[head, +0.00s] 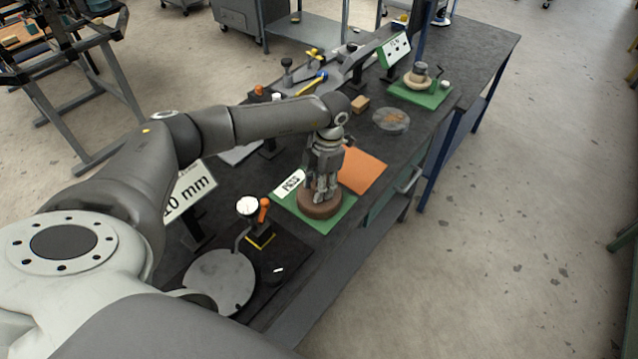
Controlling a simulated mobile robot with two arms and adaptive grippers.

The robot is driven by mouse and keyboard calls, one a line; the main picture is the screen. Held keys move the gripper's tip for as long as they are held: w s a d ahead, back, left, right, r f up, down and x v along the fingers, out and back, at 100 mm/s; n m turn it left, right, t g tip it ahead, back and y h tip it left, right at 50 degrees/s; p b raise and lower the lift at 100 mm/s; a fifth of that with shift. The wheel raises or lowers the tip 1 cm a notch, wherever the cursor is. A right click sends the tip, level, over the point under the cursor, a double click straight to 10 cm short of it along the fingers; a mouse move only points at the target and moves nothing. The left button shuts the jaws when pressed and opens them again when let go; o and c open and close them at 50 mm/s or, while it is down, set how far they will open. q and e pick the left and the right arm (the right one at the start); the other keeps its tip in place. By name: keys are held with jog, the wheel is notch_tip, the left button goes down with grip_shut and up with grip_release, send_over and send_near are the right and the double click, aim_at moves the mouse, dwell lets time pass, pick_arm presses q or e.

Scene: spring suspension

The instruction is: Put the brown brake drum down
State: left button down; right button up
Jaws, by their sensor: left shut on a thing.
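The brown brake drum (318,206) is a squat round piece at the middle of the head view. It is over the nearer green mat (340,220), at or very near its surface; I cannot tell whether it touches. My left gripper (322,192) points down and is shut on the drum from above. The fingers hide the drum's top and middle. My right gripper is not in the view.
An orange sheet (362,171) lies just behind the mat. A white label (290,183) is at its left edge. A dial gauge stand (258,230) and a round grey plate (220,281) are nearer. A second green mat (425,94) holds a stacked part farther back.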

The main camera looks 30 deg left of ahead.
pick_arm(q)
jog(key=c, duration=0.9)
grip_release()
jog(key=shift+c, duration=0.2)
jog(key=shift+r, duration=0.2)
notch_tip(320, 180, up, 12)
jog(key=w+b, duration=0.1)
jog(key=b, duration=0.3)
jog(key=shift+w+d+f, duration=0.15)
jog(key=shift+w+d, duration=0.1)
jog(key=shift+d, duration=0.15)
